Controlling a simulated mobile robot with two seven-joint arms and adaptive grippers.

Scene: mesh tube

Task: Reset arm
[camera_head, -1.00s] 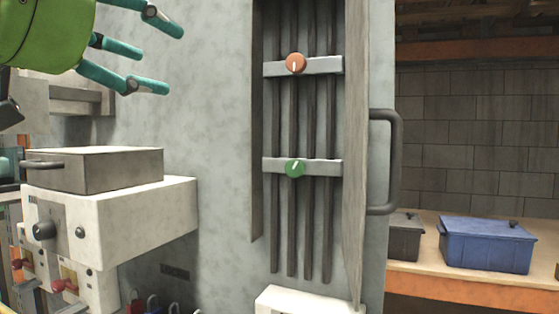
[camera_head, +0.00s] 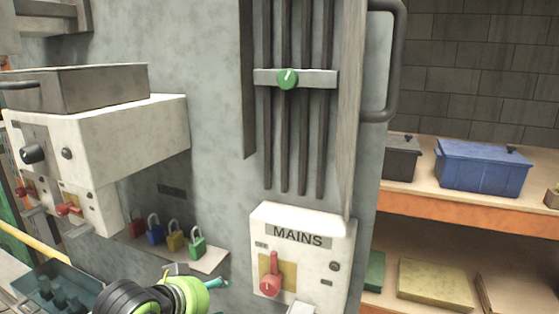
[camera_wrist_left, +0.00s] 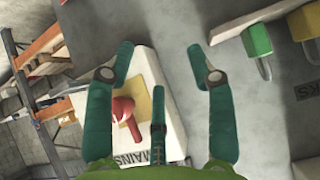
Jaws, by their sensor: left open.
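My left gripper (camera_head: 212,284) shows at the bottom of the head view, partly cut off by the frame edge. It is in front of the wall, below the padlock shelf and left of the MAINS box (camera_head: 300,255). In the left wrist view its green fingers (camera_wrist_left: 160,75) are spread apart with nothing between them. The MAINS box (camera_wrist_left: 160,75) lies beyond the fingers there, with its red handle (camera_wrist_left: 125,115) showing between the left and middle fingers. My right gripper is in neither view.
Several coloured padlocks (camera_head: 173,240) stand on a small shelf, right of a white switch box (camera_head: 130,130). A blue case (camera_head: 482,166) sits on the right-hand shelving (camera_head: 420,205).

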